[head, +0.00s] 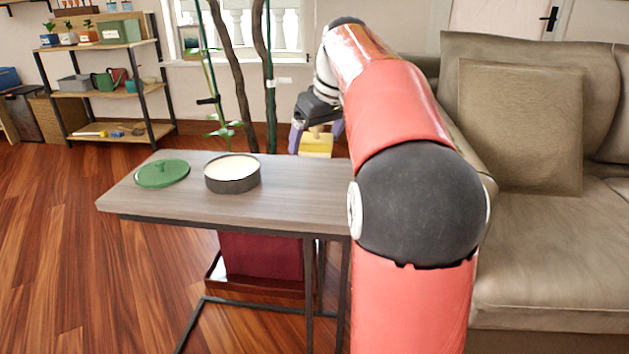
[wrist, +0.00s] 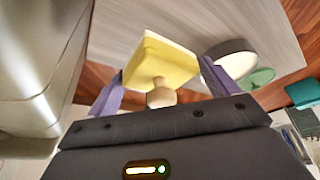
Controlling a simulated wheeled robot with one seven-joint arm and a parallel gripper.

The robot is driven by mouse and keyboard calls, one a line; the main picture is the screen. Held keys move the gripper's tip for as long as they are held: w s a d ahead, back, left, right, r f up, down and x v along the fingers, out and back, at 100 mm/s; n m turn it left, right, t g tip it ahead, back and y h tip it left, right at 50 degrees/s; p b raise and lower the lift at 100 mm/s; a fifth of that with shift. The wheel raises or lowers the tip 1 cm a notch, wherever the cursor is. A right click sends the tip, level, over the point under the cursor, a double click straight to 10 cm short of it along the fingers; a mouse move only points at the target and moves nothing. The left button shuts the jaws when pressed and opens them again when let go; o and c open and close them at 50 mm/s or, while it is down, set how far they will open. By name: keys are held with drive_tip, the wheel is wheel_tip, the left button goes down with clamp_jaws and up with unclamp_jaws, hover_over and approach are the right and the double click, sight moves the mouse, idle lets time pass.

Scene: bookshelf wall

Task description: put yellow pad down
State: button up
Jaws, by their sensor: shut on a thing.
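The yellow pad (head: 316,146) has a pale knob on the side toward my palm. My gripper (head: 315,134) is shut on the pad at the far right edge of the grey side table (head: 290,205). In the wrist view the yellow pad (wrist: 158,62) sits between the purple fingers of my gripper (wrist: 162,70), with the tabletop (wrist: 130,20) behind it. I cannot tell whether the pad touches the table.
A round dark tin with a pale top (head: 232,175) and a green lid (head: 162,173) stand on the table's left half. The front right of the tabletop is bare. A sofa (head: 545,230) is at the right. Plant stems (head: 264,70) rise behind the table.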

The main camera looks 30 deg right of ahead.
sight(312, 181)
drive_tip(key=shift+f+b, duration=0.9)
drive_tip(key=shift+f, duration=3.05)
drive_tip(key=shift+f, duration=0.2)
drive_tip(key=o, duration=0.7)
drive_tip(key=shift+r, duration=0.1)
